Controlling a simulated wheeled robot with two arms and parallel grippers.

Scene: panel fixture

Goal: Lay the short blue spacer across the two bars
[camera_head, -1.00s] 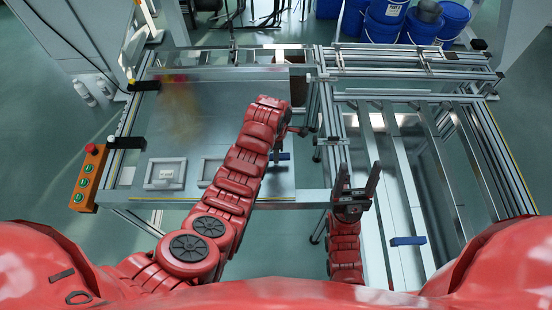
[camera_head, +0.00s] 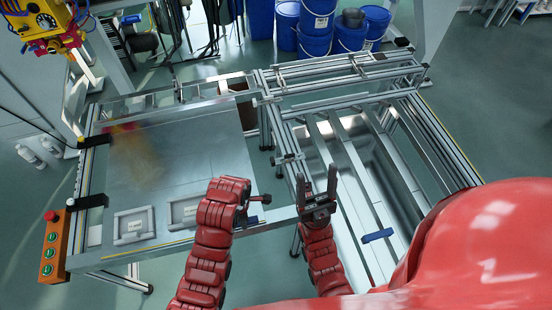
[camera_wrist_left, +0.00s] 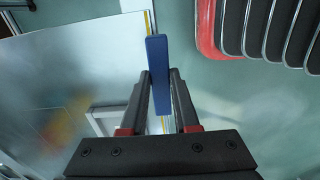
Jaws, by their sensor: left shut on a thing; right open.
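A blue spacer (camera_wrist_left: 158,65) sticks out from between the fingers of my left gripper (camera_wrist_left: 161,80) in the left wrist view. That gripper is shut on it. In the head view my left gripper (camera_head: 254,199) is small, at the front right edge of the plate table, and the spacer hardly shows there. A second blue spacer (camera_head: 378,236) lies at the bars of the right frame; I cannot tell which bars it touches. A near bar (camera_head: 345,194) and another bar (camera_head: 369,172) run lengthwise there. My right gripper (camera_head: 317,178) is open and empty, fingers pointing up, left of these bars.
The metal plate table (camera_head: 175,165) carries two grey trays (camera_head: 135,238) near its front edge. An orange button box (camera_head: 53,250) is on the left. Aluminium rails (camera_head: 350,70) cross the back of the right frame. Blue buckets (camera_head: 318,38) stand behind.

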